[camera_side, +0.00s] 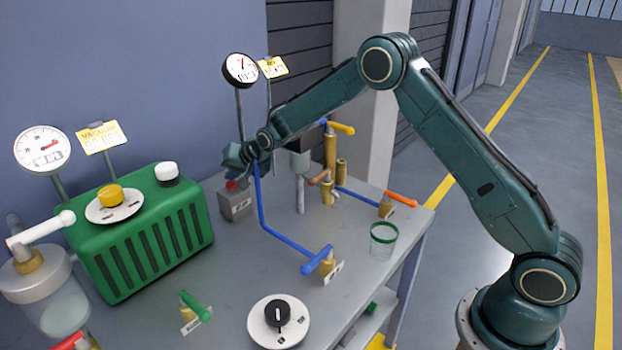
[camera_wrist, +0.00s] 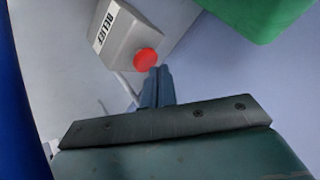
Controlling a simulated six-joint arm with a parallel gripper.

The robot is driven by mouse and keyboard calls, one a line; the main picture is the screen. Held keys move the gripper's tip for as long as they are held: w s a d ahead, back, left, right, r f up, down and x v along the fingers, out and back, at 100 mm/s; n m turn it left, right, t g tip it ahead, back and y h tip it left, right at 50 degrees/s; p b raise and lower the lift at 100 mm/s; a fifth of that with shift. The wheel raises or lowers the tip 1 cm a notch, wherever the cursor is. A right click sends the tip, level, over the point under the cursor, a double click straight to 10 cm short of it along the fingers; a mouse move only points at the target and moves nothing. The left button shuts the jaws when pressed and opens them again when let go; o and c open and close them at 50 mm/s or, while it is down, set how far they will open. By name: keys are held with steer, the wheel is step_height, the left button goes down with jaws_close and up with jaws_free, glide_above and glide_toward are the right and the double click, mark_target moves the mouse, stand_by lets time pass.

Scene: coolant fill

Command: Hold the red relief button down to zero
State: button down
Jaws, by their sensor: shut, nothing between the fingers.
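The red relief button (camera_wrist: 146,60) sits on a grey box (camera_wrist: 122,40) with a white RELIEF label in the wrist view. In the side view the button (camera_side: 231,184) shows on top of its grey box (camera_side: 237,205), at the back of the table. My gripper (camera_side: 232,163) is just above the button there. In the wrist view my gripper (camera_wrist: 158,73) is shut and empty, its fingertips beside the button's lower edge. I cannot tell whether they touch it. A round gauge (camera_side: 240,70) stands behind on a post; its reading is too small to tell.
A green vacuum pump (camera_side: 140,240) stands left of the box. A blue pipe (camera_side: 264,215) runs close to the right of my gripper. Brass valves (camera_side: 330,160) and a green-rimmed cup (camera_side: 384,240) stand farther right. A dial (camera_side: 278,318) sits at the front.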

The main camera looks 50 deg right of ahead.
steer(key=shift+f, duration=0.6)
stand_by(1.6)
steer(key=shift+r, duration=0.25)
stand_by(1.7)
steer(key=shift+r, duration=0.8)
steer(key=shift+r, duration=2.5)
steer(key=shift+r, duration=0.1)
